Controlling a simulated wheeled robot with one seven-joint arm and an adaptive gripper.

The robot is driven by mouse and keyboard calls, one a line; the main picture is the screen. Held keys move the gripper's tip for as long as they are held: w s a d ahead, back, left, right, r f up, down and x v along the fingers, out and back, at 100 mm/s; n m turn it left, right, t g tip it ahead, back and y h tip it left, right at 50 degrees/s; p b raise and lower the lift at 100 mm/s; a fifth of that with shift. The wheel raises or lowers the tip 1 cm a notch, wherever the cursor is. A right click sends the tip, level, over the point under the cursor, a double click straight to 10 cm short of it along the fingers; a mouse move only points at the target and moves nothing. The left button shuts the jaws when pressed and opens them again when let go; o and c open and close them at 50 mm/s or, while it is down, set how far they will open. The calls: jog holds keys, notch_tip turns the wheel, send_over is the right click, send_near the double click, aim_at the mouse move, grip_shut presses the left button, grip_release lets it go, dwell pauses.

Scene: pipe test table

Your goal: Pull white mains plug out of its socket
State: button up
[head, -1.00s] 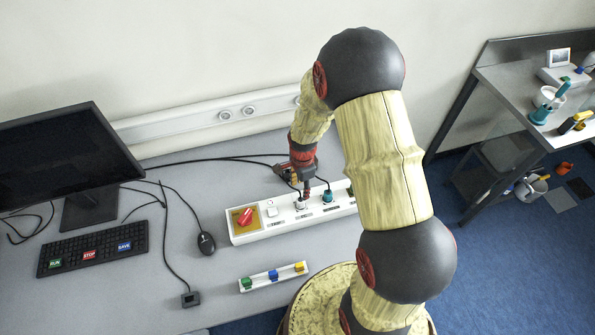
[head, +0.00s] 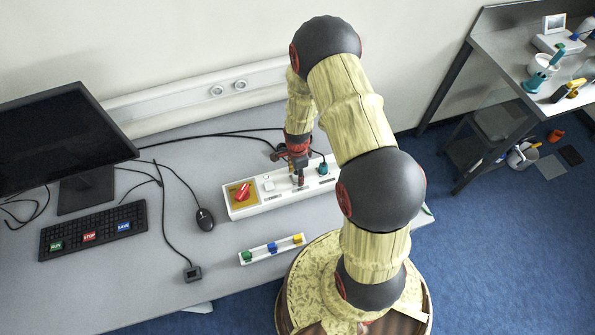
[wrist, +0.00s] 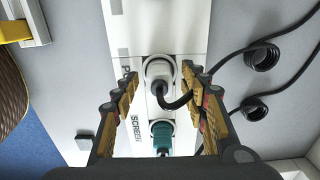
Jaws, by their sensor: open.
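The white mains plug (wrist: 158,72) sits in the white socket strip (wrist: 176,20) in the wrist view, with a black cable curving out to the right. In the head view my gripper mostly hides the plug, above the strip (head: 240,212). My gripper (wrist: 159,78) is open, with one finger on each side of the white plug. There seems to be a gap on the left; on the right the finger is close to the plug and cable, and I cannot tell if it touches. My gripper also shows in the head view (head: 298,180).
A teal plug (wrist: 163,132) sits in the adjacent socket, near the fingers, and also shows in the head view (head: 323,169). A red switch (head: 243,191) is at the strip's left end. A tray of coloured blocks (head: 272,249) lies in front; black cables (head: 215,136) run behind.

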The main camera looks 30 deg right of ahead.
aim_at(297, 173)
jog(key=c, duration=0.3)
jog(key=c, duration=0.8)
grip_shut()
jog(key=shift+o, duration=2.2)
grip_release()
grip_shut()
jog(key=shift+r, duration=0.2)
jog(key=shift+r+p, duration=1.25)
jog(key=shift+r, duration=0.6)
